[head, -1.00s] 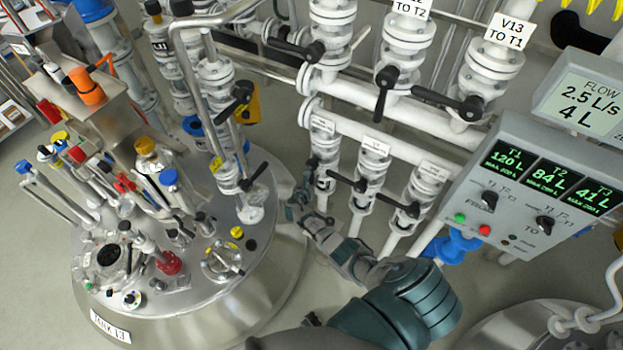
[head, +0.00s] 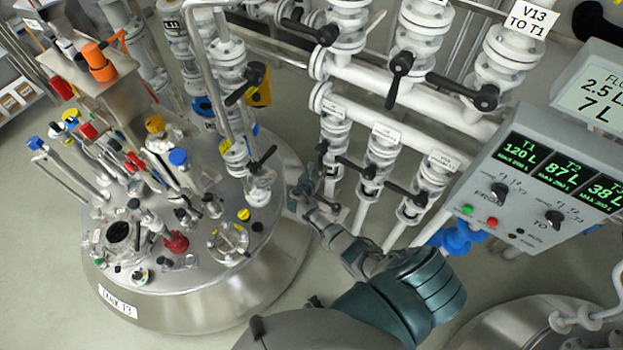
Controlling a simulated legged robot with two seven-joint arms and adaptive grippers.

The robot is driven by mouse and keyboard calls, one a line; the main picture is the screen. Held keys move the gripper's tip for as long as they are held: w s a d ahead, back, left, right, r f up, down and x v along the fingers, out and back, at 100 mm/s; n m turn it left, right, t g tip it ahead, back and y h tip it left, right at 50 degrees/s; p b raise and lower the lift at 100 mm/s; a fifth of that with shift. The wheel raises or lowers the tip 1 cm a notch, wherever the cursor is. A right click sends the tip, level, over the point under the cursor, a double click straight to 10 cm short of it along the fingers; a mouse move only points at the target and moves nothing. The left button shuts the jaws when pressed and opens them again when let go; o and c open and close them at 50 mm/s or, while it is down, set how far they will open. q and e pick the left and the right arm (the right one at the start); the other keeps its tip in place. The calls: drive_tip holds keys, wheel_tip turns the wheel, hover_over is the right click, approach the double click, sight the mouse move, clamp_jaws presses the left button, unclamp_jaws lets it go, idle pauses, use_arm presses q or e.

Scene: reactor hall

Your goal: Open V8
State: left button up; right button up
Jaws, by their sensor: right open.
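A lower row of white valves with black handles stands behind my right arm. The left valve (head: 335,130), the middle valve (head: 381,157) and the right valve (head: 427,188) each carry a small label too blurred to read, so I cannot tell which is V8. My right gripper (head: 315,178) is open, beside the left valve's body and black handle. I cannot tell whether it touches the handle. My right forearm hides part of the pipes below. My left gripper is not in view.
An upper pipe (head: 400,88) carries larger valves, one under a "V13 TO T1" sign (head: 534,20). A control panel (head: 530,185) reads T1 120, T2 87, T3 38 L.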

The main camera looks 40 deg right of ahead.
drive_tip(key=v, duration=0.8)
drive_tip(key=shift+f, duration=0.15)
